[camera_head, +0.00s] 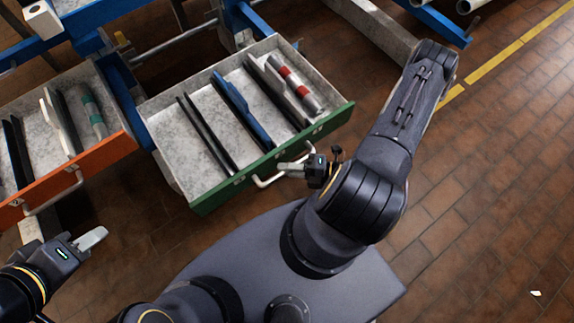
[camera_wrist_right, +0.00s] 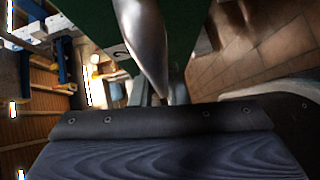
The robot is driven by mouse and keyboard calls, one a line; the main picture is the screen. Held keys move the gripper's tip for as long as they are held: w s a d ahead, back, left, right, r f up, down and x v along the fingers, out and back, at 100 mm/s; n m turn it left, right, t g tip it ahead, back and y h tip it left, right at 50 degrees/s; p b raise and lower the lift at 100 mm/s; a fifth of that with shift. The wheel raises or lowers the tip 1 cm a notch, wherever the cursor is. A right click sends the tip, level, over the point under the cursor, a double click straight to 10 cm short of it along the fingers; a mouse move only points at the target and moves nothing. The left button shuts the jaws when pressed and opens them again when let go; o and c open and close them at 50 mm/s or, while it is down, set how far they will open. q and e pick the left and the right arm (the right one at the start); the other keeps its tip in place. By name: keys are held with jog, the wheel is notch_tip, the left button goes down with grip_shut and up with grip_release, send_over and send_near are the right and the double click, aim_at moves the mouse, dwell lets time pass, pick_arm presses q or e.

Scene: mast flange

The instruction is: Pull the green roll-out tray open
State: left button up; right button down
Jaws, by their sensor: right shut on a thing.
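The green roll-out tray (camera_head: 222,185) stands out from the rack in the middle of the head view, its grey inside showing. Its green front panel carries a pale bar handle (camera_head: 264,184). My right gripper (camera_head: 286,167) is shut on this handle at the front of the panel. In the right wrist view the handle (camera_wrist_right: 143,40) runs down between the fingers, with the green panel (camera_wrist_right: 185,25) behind it. The fingertips are partly hidden there. My left gripper (camera_head: 92,238) is at the lower left, away from the green tray; its finger gap cannot be made out.
Dark bars, a blue bar (camera_head: 243,107) and a grey cylinder with red bands (camera_head: 294,90) lie in the green tray. An orange-fronted tray (camera_head: 106,152) stands out beside it on the left.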

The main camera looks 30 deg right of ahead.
jog(key=c, duration=1.4)
grip_release()
jog(key=shift+d, duration=0.1)
jog(key=p+v, duration=0.1)
jog(key=v, duration=0.6)
jog(key=shift+s+d, duration=0.25)
jog(key=shift+s, duration=0.05)
